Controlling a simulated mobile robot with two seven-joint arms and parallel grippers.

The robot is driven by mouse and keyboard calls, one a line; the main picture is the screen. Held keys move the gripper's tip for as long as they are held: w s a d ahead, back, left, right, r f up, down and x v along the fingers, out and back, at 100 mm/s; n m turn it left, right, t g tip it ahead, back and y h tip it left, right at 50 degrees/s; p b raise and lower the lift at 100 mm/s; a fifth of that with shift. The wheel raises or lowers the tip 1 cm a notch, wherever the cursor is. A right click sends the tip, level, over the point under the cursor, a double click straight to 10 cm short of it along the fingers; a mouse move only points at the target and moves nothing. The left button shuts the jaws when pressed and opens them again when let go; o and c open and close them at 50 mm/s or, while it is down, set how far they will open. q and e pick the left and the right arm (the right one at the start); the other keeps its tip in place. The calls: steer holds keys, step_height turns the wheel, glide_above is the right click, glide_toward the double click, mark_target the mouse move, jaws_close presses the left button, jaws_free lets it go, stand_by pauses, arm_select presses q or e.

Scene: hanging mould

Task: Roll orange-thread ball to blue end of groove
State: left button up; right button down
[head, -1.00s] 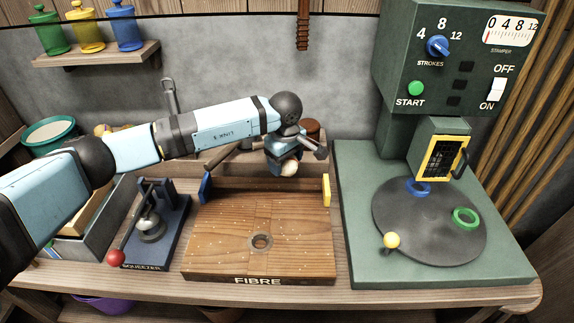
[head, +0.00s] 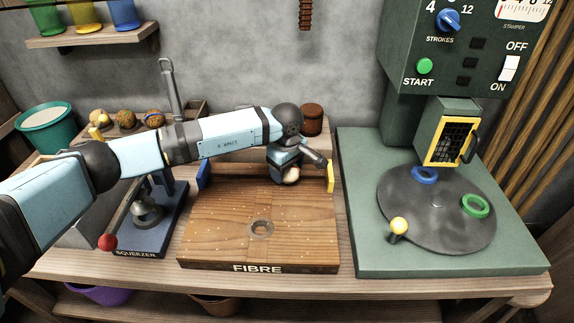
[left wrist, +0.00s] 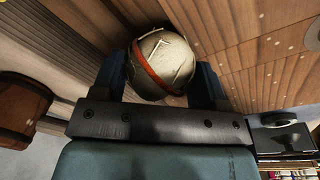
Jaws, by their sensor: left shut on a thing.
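A pale ball with an orange band (left wrist: 150,68) sits between the two blue fingers of my left gripper (left wrist: 160,80) in the left wrist view. In the head view my left gripper (head: 287,170) is shut on this ball (head: 291,175), low over the back right of the wooden FIBRE board (head: 215,225). The blue end (head: 203,176) stands at the board's back left and the yellow end (head: 330,177) at its back right, closer to the ball. The groove between them is largely hidden by my arm. I cannot tell whether the ball touches it. My right gripper is out of view.
The squeezer (head: 150,210) with its red-knobbed lever stands left of the board. The green stamper (head: 450,130) stands to the right. Several balls (head: 126,118) sit behind my forearm. A brown jar (head: 312,120) stands behind my gripper. The front of the board is clear.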

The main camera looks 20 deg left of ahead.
arm_select(q)
steer(key=shift+f, duration=0.1)
stand_by(0.3)
steer(key=shift+f, duration=0.15)
steer(key=o, duration=1.1)
steer(key=shift+c, duration=0.2)
step_height(320, 180, up, 14)
steer(key=s+p, duration=0.1)
steer(key=shift+s+d+p, duration=0.2)
steer(key=shift+p, duration=0.1)
